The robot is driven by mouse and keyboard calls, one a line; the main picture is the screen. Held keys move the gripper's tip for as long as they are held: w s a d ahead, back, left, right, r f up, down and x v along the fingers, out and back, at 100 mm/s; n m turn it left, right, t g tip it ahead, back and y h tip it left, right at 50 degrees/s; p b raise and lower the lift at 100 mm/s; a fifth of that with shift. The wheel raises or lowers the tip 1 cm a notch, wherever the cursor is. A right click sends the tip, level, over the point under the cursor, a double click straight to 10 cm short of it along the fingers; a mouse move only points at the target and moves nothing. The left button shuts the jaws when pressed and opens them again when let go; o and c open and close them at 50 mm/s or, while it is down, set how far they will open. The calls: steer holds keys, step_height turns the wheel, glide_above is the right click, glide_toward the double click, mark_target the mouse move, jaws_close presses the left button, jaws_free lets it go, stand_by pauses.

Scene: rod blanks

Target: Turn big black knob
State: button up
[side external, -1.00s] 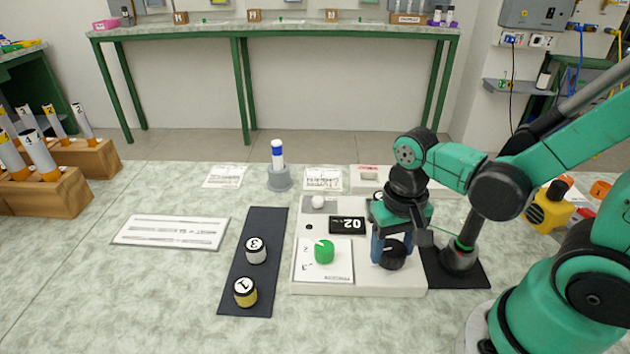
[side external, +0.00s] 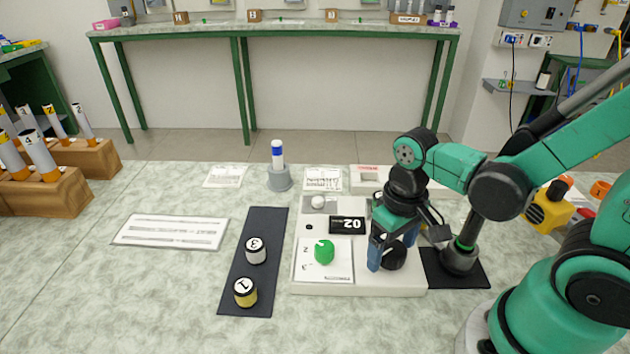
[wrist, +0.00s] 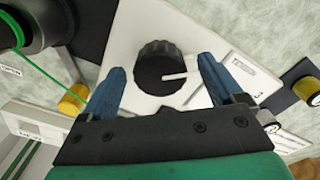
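The big black knob (side external: 395,257) sits on the right part of the white control panel (side external: 360,290). In the wrist view the knob (wrist: 155,68) has a ribbed rim and a white pointer line toward the right. My gripper (side external: 392,252) is low over the panel with its blue fingers on either side of the knob. In the wrist view my gripper (wrist: 162,64) is open, with visible gaps between the fingers and the knob. A black display (side external: 347,225) on the panel reads 02.
A green knob (side external: 324,251) and a small white knob (side external: 318,202) are on the panel's left part. A dark mat (side external: 262,225) with two numbered cylinders lies left of it. A dark post (side external: 462,245) stands close on the right.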

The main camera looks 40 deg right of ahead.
steer(key=shift+r, duration=0.15)
steer(key=shift+r, duration=2.65)
steer(key=w+r+n+t, duration=0.1)
steer(key=w+r+t, duration=0.3)
steer(key=w+t, duration=0.15)
steer(key=m+g, duration=0.1)
steer(key=g, duration=0.5)
glide_above(392, 248)
steer(key=shift+t, duration=0.25)
step_height(392, 248, down, 4)
steer(key=shift+f, duration=2.8)
